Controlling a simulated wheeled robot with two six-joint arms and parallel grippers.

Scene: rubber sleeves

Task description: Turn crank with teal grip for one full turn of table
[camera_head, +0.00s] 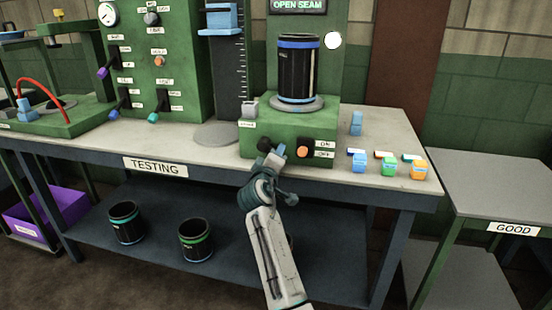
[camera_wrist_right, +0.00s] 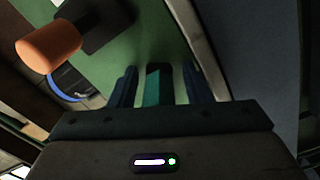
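In the head view a black sleeve (camera_head: 298,70) with a blue top band stands upright on a round grey table (camera_head: 297,103) on a green machine (camera_head: 290,132). My right gripper (camera_head: 275,154) is at the machine's front face, by a black knob. In the right wrist view the teal grip (camera_wrist_right: 158,84) lies between the two fingers of my right gripper (camera_wrist_right: 158,88). A narrow gap shows on each side of the grip, so the fingers are open around it. The crank's arm is not clear. My left gripper is not in view.
An orange knob (camera_head: 302,151) sits just right of my right gripper and is near it in the wrist view (camera_wrist_right: 50,48). Small coloured blocks (camera_head: 388,166) stand on the bench (camera_head: 215,158) to the right. Two sleeves (camera_head: 195,240) stand on the lower shelf. An "OPEN SEAM" sign (camera_head: 297,5) hangs above.

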